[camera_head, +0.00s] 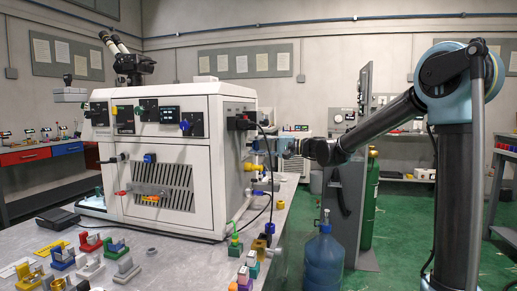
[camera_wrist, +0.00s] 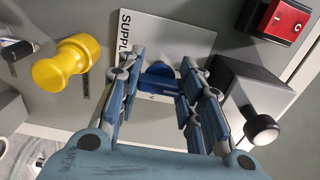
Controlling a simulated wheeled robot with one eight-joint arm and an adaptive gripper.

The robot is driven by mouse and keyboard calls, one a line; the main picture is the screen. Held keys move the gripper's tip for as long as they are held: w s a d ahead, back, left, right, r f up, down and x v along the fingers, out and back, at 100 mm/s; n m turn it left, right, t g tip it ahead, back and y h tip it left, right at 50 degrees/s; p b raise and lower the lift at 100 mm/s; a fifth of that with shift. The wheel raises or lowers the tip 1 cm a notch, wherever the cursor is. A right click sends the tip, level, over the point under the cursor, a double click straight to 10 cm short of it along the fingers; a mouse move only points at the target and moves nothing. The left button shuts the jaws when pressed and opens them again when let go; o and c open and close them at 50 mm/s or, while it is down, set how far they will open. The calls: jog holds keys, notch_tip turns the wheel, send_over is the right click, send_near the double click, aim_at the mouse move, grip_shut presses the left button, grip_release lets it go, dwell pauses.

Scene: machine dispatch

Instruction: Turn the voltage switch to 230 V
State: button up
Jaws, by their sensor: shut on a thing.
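A blue knob (camera_wrist: 158,78) sits on a white plate (camera_wrist: 185,32) whose lettering reads "SUPPL", the rest being covered. I take it to be the voltage switch; no voltage marks can be read, so its setting cannot be told. My gripper (camera_wrist: 160,68) has its two blue-grey fingers on either side of the knob and is shut on it. In the head view my gripper (camera_head: 277,146) reaches from the right to the side panel of the white machine (camera_head: 233,200). The knob cannot be made out there.
Close to my fingers are a yellow knob (camera_wrist: 62,64), a red switch (camera_wrist: 286,18) and a black-and-white button (camera_wrist: 261,126) on a grey box. Cables hang down the machine's side. Small coloured parts lie on the table (camera_head: 185,262). A blue water bottle (camera_head: 323,258) stands below my arm.

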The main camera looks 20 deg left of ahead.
jog(key=shift+f, duration=0.1)
dwell(0.3)
jog(key=o, duration=1.1)
jog(key=d, duration=0.4)
jog(key=w+d, duration=0.1)
jog(key=d, duration=0.7)
jog(key=shift+w, duration=0.2)
jog(key=s+d+f+t+h, duration=0.1)
jog(key=s+d+f+h, duration=0.5)
jog(key=d+f, duration=0.5)
jog(key=s+d+f+t+h, duration=0.1)
jog(key=s+d+f+h, duration=0.5)
jog(key=s+d+f, duration=0.5)
jog(key=s+d+f+m+t+h, duration=0.1)
jog(key=s+d+f+h, duration=0.5)
jog(key=d, duration=1.7)
jog(key=shift+s+d+f+t, duration=0.15)
jog(key=shift+s+f, duration=0.25)
jog(key=shift+f, duration=0.5)
jog(key=shift+s+a+f+t, duration=0.1)
jog(key=shift+s+f+t, duration=0.2)
jog(key=shift+f, duration=0.55)
jog(key=shift+s+d+f+t, duration=0.1)
jog(key=shift+s+f, duration=0.35)
jog(key=shift+f, duration=0.45)
